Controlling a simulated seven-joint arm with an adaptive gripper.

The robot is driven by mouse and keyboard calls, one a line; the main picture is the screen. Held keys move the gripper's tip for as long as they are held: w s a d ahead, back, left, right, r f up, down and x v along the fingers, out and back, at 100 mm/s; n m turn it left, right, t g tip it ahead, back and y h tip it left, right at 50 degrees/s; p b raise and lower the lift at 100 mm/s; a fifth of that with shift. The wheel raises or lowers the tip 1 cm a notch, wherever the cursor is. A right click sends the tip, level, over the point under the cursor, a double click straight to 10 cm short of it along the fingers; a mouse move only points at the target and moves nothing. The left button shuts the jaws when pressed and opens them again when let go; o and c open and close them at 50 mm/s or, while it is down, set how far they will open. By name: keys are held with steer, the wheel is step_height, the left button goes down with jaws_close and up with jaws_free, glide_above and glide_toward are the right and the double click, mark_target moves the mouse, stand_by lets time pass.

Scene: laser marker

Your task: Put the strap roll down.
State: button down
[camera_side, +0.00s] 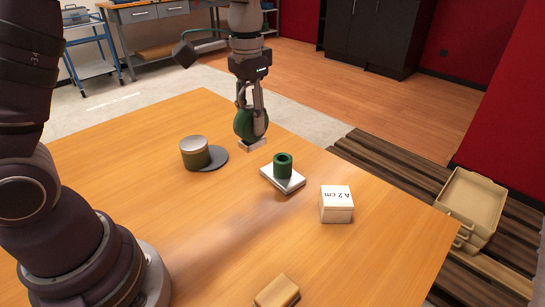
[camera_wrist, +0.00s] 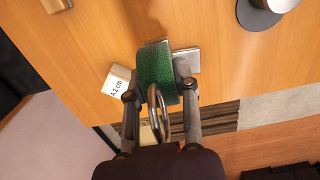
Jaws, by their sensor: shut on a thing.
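The strap roll (camera_side: 246,124) is a green, rounded roll held between the fingers of my gripper (camera_side: 252,106). In the wrist view, the green strap roll (camera_wrist: 156,68) sits between both fingers of my gripper (camera_wrist: 157,82), with a metal ring (camera_wrist: 158,112) in front of it. My gripper is shut on it. The roll's underside is hidden in the wrist view.
A green hollow cylinder (camera_side: 283,166) stands on a white plate (camera_side: 290,184). A white box marked "A 2 cm" (camera_side: 336,205), a metal-lidded can (camera_side: 195,153) on a grey disc (camera_side: 218,158) and a tan block (camera_side: 277,291) are on the table. Beige trays (camera_side: 470,205) stand beyond its right edge.

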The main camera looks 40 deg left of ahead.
steer(key=s+a+f+n, duration=0.2)
steer(key=s+a+n, duration=0.5)
steer(key=a+n, duration=0.15)
steer(key=s+a+f+n, duration=0.3)
steer(key=s+a+n, duration=0.4)
steer(key=s+a, duration=0.15)
steer(key=f, duration=0.6)
steer(key=w+f, duration=0.1)
steer(key=f, duration=0.2)
steer(key=shift+a+f, duration=0.15)
steer(key=shift+a, duration=0.15)
steer(key=shift+f, duration=0.15)
steer(key=c, duration=0.8)
jaws_free()
steer(key=shift+c, duration=0.2)
